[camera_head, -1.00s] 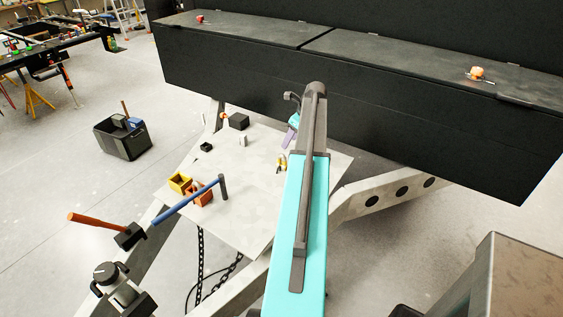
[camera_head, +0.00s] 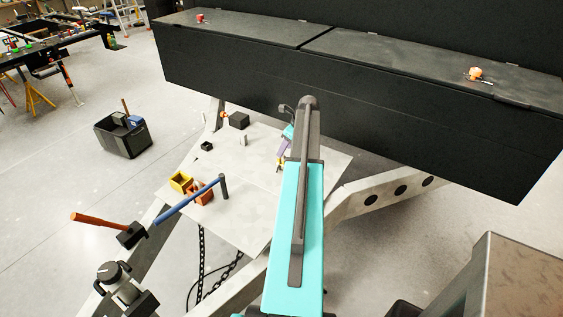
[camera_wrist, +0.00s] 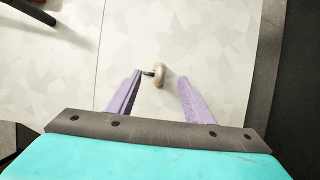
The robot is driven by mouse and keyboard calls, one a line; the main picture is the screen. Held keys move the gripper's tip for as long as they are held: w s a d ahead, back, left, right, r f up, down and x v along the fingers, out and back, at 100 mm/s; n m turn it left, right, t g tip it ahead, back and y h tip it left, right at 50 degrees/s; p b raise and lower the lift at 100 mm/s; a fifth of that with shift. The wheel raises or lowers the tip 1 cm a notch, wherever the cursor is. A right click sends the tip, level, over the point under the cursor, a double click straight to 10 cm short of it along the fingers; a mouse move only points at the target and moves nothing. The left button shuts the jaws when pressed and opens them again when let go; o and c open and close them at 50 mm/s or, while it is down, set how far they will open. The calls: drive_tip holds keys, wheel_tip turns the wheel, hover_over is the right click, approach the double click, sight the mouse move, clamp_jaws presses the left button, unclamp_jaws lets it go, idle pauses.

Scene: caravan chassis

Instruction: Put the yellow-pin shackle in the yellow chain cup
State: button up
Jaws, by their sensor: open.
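The yellow cup (camera_head: 180,182) stands on the pale board, touching or close beside an orange cup (camera_head: 201,194). A small shackle-like piece (camera_wrist: 158,74) lies on the board in the wrist view, pale yellowish with a dark stub on its left. It shows only as a small dark and yellow speck (camera_head: 279,169) in the head view. My gripper (camera_wrist: 160,79) is open, its purple fingers on either side of the piece near their tips. The left fingertip is close to the stub. In the head view my arm hides part of my gripper (camera_head: 281,158).
A blue-handled bar (camera_head: 190,199) crosses in front of the cups. A dark block (camera_head: 239,121), a small black piece (camera_head: 207,146) and a pale upright piece (camera_head: 243,140) stand farther back. The long black box (camera_head: 350,85) rises behind the board.

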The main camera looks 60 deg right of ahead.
sight(282, 161)
drive_tip(key=shift+w+f, duration=0.1)
drive_tip(key=p+x, duration=0.2)
drive_tip(key=shift+w+f, duration=0.15)
drive_tip(key=shift+f, duration=0.1)
drive_tip(key=shift+p+x, duration=0.45)
drive_tip(key=shift+x, duration=0.75)
clamp_jaws()
